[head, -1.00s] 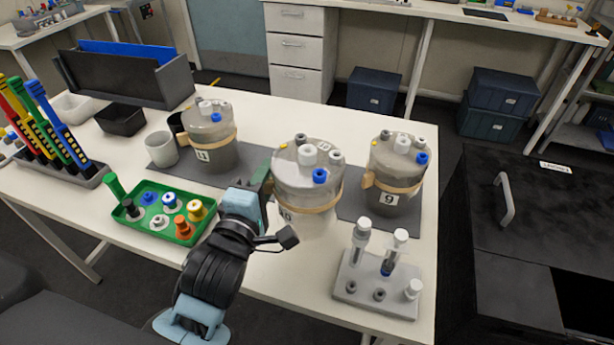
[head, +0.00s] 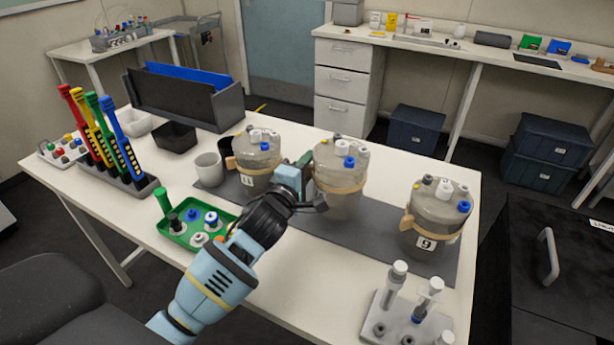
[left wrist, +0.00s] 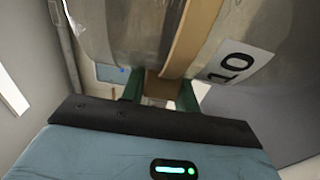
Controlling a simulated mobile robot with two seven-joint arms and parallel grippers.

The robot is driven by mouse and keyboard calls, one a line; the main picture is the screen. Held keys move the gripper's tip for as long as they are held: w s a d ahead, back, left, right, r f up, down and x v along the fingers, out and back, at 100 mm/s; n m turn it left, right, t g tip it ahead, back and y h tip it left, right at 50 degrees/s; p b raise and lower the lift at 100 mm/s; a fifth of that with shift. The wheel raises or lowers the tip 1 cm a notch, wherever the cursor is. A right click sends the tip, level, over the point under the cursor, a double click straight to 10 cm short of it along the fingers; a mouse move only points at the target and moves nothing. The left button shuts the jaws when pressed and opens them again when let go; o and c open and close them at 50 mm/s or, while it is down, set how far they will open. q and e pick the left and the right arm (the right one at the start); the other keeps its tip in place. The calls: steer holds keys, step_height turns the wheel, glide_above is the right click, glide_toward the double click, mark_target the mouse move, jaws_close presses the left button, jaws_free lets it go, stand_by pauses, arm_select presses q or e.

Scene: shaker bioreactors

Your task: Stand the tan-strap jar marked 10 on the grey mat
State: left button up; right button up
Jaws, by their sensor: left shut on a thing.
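The tan-strap jar (head: 338,198), grey and translucent with fittings on its lid, is upright over the middle of the grey mat (head: 370,236). I cannot tell whether its base touches the mat. In the left wrist view the jar (left wrist: 125,25) fills the top, with its label reading 10 (left wrist: 232,62) beside the tan strap (left wrist: 196,32). My left gripper (head: 308,180) is shut on the jar's strap side, and its green fingers (left wrist: 160,91) show on either side of a strap block. The right gripper is not in view.
Similar jars stand on the mat: one (head: 258,172) at left, one marked 9 (head: 437,222) at right. A green tray (head: 182,238) of fittings, a cup (head: 208,169), a tool rack (head: 130,187) and a syringe stand (head: 390,318) surround it. Mat shows bare between the held jar and jar 9.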

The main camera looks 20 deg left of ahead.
arm_select(q)
steer(key=shift+w+a+f, duration=0.1)
steer(key=shift+w+f, duration=0.1)
steer(key=shift+f, duration=0.65)
steer(key=shift+w+a+f, duration=0.1)
steer(key=shift+w+f, duration=0.05)
steer(key=shift+f, duration=0.7)
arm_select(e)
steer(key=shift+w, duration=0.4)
arm_select(q)
steer(key=shift+f+b, duration=0.3)
steer(key=shift+b, duration=0.05)
steer(key=o, duration=0.8)
steer(key=shift+o, duration=1.3)
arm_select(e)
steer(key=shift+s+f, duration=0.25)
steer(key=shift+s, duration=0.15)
